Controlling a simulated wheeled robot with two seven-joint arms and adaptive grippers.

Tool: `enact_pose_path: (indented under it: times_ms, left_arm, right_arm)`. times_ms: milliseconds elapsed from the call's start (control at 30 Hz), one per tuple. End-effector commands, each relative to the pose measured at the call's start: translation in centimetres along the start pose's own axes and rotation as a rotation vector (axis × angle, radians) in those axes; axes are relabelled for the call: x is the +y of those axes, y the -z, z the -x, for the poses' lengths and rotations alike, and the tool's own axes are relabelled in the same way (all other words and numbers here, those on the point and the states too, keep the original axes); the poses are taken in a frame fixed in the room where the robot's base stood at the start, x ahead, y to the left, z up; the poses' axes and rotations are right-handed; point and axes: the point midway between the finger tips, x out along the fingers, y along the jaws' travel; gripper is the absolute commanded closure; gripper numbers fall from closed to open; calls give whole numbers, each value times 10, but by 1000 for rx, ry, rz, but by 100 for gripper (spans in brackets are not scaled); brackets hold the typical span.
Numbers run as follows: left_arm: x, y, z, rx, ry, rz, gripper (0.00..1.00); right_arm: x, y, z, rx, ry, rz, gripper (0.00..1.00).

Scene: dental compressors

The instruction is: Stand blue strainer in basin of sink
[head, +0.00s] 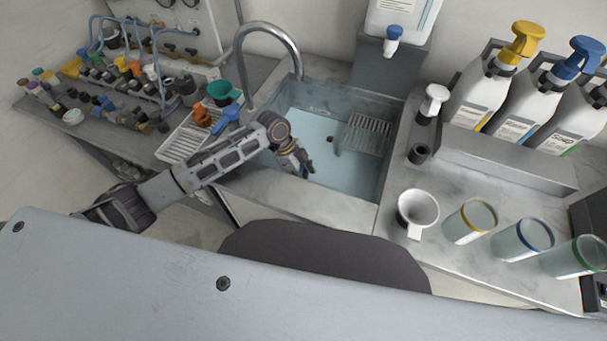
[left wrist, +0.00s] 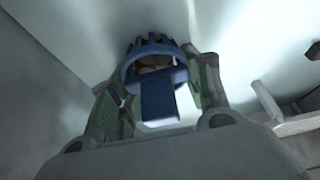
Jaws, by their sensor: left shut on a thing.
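My left gripper (head: 300,165) reaches down into the sink basin (head: 345,182), on its left side. In the left wrist view the left gripper (left wrist: 160,95) is shut on the blue strainer (left wrist: 158,105), with one finger on each side of it. The strainer has a ring, a row of prongs and a flat tab toward the camera. In the head view the strainer is hidden behind the gripper and arm. I cannot tell whether it touches the basin floor. My right gripper is not in view.
A wire rack (head: 367,136) sits in the basin's right part. Left of the sink a drainer (head: 180,143) bears orange, teal and blue items. The faucet (head: 270,35) arches behind. A white funnel-like cup (head: 416,208) and several clear cups stand on the right counter.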

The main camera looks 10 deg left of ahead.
Motion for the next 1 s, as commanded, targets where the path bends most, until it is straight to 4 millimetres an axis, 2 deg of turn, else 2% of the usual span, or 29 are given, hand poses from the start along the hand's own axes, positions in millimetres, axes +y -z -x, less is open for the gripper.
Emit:
enact_pose_path:
  times_ms: [600, 967, 1000]
  left_arm:
    - [0, -5, -14, 1, 0, -1, 69]
    - [0, -6, -15, 1, 0, -1, 69]
    - [0, -6, -15, 1, 0, -1, 49]
  right_arm:
    - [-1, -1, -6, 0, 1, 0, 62]
    - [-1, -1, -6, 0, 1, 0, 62]
    - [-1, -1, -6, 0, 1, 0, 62]
